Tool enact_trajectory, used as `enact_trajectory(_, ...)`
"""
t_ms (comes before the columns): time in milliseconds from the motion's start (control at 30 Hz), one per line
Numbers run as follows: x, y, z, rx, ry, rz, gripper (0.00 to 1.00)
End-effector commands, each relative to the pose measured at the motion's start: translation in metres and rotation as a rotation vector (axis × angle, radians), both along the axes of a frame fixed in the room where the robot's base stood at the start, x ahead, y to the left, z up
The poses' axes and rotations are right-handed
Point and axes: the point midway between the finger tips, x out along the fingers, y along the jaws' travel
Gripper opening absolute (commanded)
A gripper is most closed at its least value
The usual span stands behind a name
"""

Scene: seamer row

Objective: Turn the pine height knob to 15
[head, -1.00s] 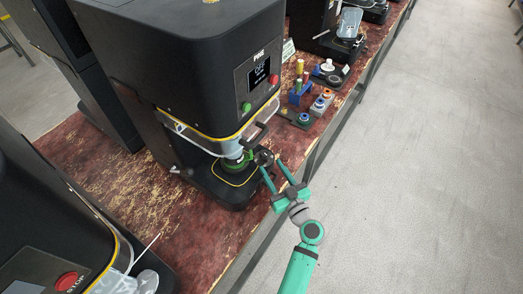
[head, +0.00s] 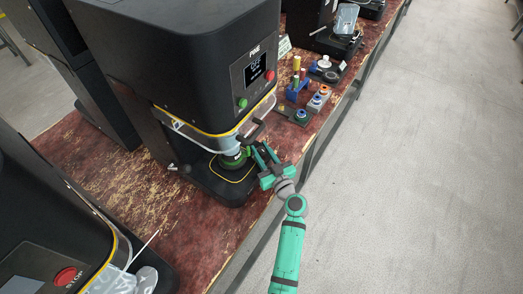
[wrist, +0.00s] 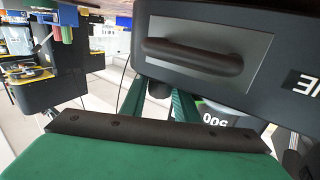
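The pine seamer is the black machine (head: 185,65) with a small screen, a yellow-edged lower rim and a black base. My green gripper (head: 263,152) is at its front, beside the black handle. Its two fingers are apart, reaching in under the machine's front. A dark round knob (wrist: 158,90) shows between the fingers (wrist: 160,100) in the wrist view. Its scale and pointer cannot be read. A green ring-shaped part (head: 234,160) sits on the base just left of the fingers. The fingertips are hidden under the machine's front in the wrist view.
A black handle (wrist: 195,55) juts out close above the fingers. Green (head: 242,103) and red buttons (head: 270,75) are on the front. Blue, red and yellow parts (head: 298,88) stand to the right. Another machine with a red stop button (head: 66,277) is at lower left. The aisle is clear.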

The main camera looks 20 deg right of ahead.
Motion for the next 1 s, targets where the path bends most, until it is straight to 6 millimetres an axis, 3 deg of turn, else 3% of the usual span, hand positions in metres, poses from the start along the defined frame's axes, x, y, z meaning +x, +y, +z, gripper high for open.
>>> enact_trajectory(33,0.0000,0.0002,0.0000,0.000,0.000,0.000,0.15)
enact_trajectory(100,0.0000,0.0003,-0.0001,0.000,0.000,0.000,0.02)
enact_trajectory(333,0.0012,0.0000,-0.0004,-0.001,0.002,0.036,0.02)
enact_trajectory(700,0.0013,0.0012,-0.0011,-0.001,0.003,0.242,0.02)
enact_trajectory(1000,0.0000,0.0013,-0.0007,0.000,0.001,0.265,0.03)
